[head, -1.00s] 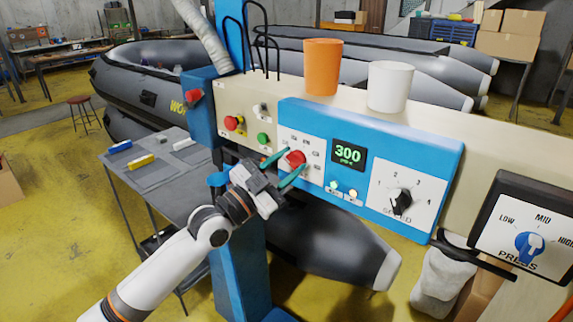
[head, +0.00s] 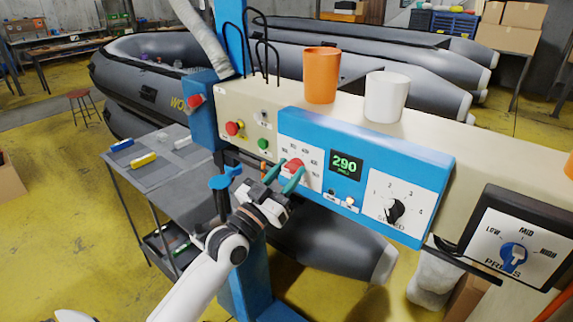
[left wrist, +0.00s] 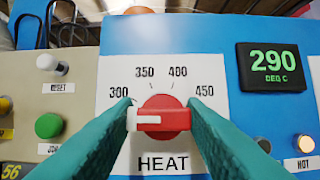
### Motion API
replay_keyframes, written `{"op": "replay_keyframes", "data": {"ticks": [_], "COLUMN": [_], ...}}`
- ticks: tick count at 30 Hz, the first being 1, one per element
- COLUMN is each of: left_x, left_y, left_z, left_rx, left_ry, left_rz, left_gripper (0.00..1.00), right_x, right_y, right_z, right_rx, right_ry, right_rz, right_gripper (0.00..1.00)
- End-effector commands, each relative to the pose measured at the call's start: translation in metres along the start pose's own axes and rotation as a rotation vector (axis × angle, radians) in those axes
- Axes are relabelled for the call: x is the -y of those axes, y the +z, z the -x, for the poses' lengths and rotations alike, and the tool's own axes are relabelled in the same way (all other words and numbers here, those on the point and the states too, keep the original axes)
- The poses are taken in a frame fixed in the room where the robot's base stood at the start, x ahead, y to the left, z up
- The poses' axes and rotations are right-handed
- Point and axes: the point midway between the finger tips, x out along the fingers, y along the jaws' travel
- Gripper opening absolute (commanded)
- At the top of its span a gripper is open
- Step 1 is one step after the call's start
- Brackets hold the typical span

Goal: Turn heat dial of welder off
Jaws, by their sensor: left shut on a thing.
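The red heat dial (head: 293,166) is on a white plate in the welder's blue panel (head: 432,165). In the left wrist view the dial (left wrist: 165,118) has its white pointer end turned straight left, below the 300 mark. My left gripper (left wrist: 162,106) is shut on the dial, with one teal finger on each side of it. The gripper also shows in the head view (head: 291,169), reaching up to the panel. The green display (left wrist: 272,66) reads 290 DEG C. My right gripper is not in view.
To the left of the blue panel are a red button (head: 233,128) and a green button (head: 263,143). The speed dial (head: 395,210) and the press dial (head: 513,256) are to the right. An orange cup (head: 321,75) and a white cup (head: 386,97) stand on top.

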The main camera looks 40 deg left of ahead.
Motion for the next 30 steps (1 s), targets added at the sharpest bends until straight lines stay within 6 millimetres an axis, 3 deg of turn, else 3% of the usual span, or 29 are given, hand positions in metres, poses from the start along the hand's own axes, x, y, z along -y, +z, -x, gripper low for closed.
{"op": "replay_keyframes", "data": {"ticks": [9, 28, 29, 30], "left_x": [0.000, 0.000, 0.000, 0.000], "left_y": [0.002, 0.000, 0.000, 0.000], "left_z": [-0.001, 0.000, 0.000, 0.000], "left_rx": [0.001, 0.003, 0.003, 0.002], "left_ry": [0.063, 0.080, 0.080, 0.080], "left_rz": [0.150, 0.193, 0.193, 0.193], "left_gripper": [0.15, 0.15, 0.42, 0.49], "right_x": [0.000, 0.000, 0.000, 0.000], "right_y": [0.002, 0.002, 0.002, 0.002], "right_z": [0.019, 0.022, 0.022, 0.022], "right_rx": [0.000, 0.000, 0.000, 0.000], "right_ry": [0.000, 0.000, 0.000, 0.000], "right_rz": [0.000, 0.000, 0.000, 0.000], "right_gripper": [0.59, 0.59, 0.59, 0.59]}}
